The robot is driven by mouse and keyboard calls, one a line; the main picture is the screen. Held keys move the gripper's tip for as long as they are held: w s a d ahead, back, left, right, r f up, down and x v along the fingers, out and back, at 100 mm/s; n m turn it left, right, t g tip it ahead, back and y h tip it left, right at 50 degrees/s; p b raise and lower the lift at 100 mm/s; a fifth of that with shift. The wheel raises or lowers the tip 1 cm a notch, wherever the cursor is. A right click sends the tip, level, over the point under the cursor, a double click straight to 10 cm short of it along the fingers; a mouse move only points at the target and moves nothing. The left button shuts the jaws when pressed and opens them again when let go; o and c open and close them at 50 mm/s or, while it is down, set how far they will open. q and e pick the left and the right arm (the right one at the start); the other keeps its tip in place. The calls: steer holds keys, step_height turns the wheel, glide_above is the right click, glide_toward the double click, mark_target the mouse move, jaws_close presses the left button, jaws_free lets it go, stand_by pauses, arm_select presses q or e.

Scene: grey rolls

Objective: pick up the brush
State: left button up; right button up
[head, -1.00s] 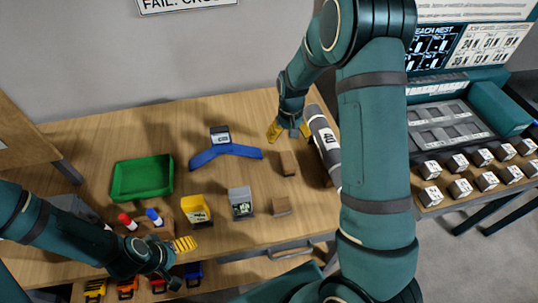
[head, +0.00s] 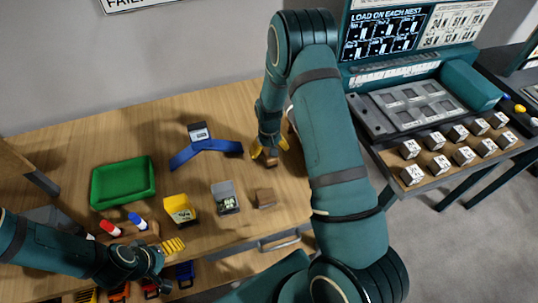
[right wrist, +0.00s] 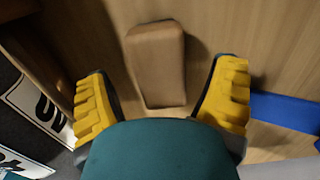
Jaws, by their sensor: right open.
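A brown, rounded wooden block that I take for the brush (head: 271,163) lies on the table; I see no bristles. My right gripper (head: 270,148) is over it, pointing down, with yellow fingers spread. In the right wrist view the block (right wrist: 156,62) lies between the open fingers, apart from both, its near end close to the palm. A second brown block (head: 264,198) sits nearer the table's front edge. My left gripper (head: 173,246) is low at the front left, with yellow finger pads showing; its opening is unclear.
A blue angled piece (head: 206,151) lies left of the right gripper.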

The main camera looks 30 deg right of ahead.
steer(key=shift+f, duration=0.7)
steer(key=shift+f+b, duration=0.25)
steer(key=shift+b, duration=0.1)
steer(key=c, duration=1.3)
